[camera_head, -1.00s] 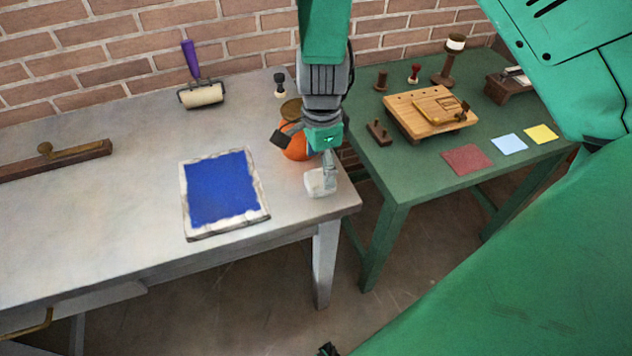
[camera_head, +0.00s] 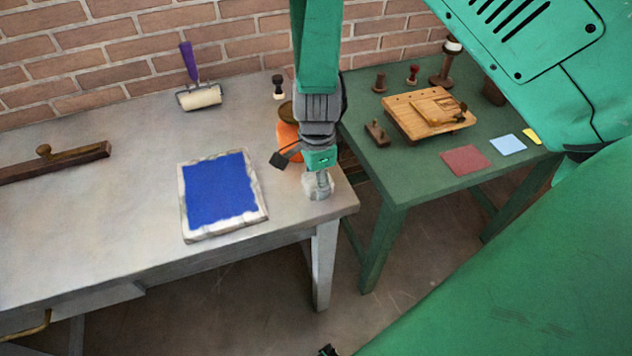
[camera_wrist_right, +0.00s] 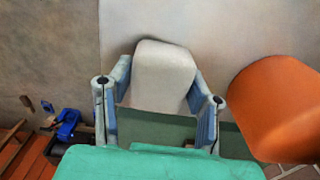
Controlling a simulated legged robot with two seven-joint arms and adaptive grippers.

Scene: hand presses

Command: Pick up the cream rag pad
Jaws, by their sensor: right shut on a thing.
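The cream rag pad (camera_wrist_right: 163,72) is between the two fingers of my right gripper (camera_wrist_right: 158,100) in the right wrist view. A finger lies against each side of it. In the head view my right gripper (camera_head: 319,186) points down over the near right corner of the grey table, and the pad (camera_head: 308,187) shows only partly behind the fingers. It looks to be at or just above the tabletop; I cannot tell whether it is touching. My left gripper is not in view.
An orange jar (camera_head: 287,137) stands close behind my right gripper. A framed blue slab (camera_head: 222,192) lies to the left. A purple-handled roller (camera_head: 199,97) is at the back. The green table (camera_head: 405,170) stands to the right across a gap.

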